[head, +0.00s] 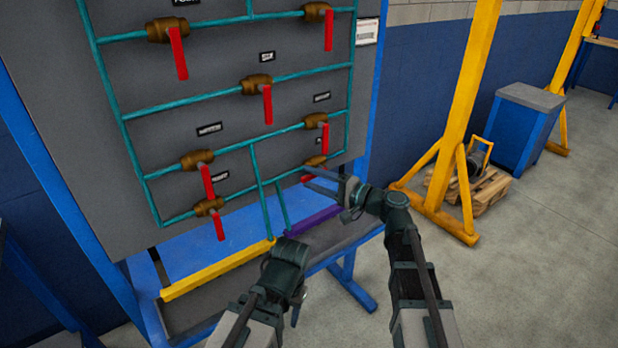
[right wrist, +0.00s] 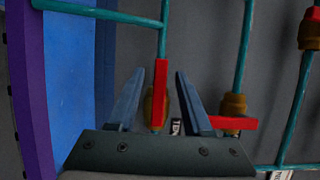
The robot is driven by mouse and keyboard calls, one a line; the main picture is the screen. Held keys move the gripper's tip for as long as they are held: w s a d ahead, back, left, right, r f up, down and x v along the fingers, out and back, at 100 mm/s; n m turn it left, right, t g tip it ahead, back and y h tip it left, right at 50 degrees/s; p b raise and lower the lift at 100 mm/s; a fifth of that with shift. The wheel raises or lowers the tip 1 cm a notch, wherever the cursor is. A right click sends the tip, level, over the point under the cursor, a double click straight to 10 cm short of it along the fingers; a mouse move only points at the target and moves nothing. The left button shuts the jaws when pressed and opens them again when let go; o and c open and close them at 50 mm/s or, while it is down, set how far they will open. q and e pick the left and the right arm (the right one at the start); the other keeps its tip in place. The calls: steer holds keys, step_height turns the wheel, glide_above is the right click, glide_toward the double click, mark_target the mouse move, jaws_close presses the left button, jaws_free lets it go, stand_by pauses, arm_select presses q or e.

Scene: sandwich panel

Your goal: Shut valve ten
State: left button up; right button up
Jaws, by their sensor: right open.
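Valve ten is the lowest right valve on the grey panel, with a brass body (head: 316,160) and a red lever (head: 307,178). In the right wrist view its red lever (right wrist: 160,90) lies in line with the teal pipe, beside a partly hidden label reading TEN (right wrist: 176,127). My right gripper (head: 311,177) is open at the valve. In the right wrist view its two fingers (right wrist: 161,75) stand either side of the lever, with gaps showing. My left arm's dark wrist (head: 285,265) is low in front of the panel; its fingers cannot be made out.
A neighbouring valve's red lever (right wrist: 233,122) sits close to one right finger, crosswise to its pipe. Several other red-levered valves are on the panel. A blue, yellow and purple ledge (head: 220,268) runs below. A yellow post (head: 470,90) and pallet (head: 485,190) stand right.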

steer(key=shift+w+a, duration=0.35)
steer(key=shift+a, duration=0.3)
steer(key=shift+c, duration=0.2)
jaws_close()
stand_by(0.9)
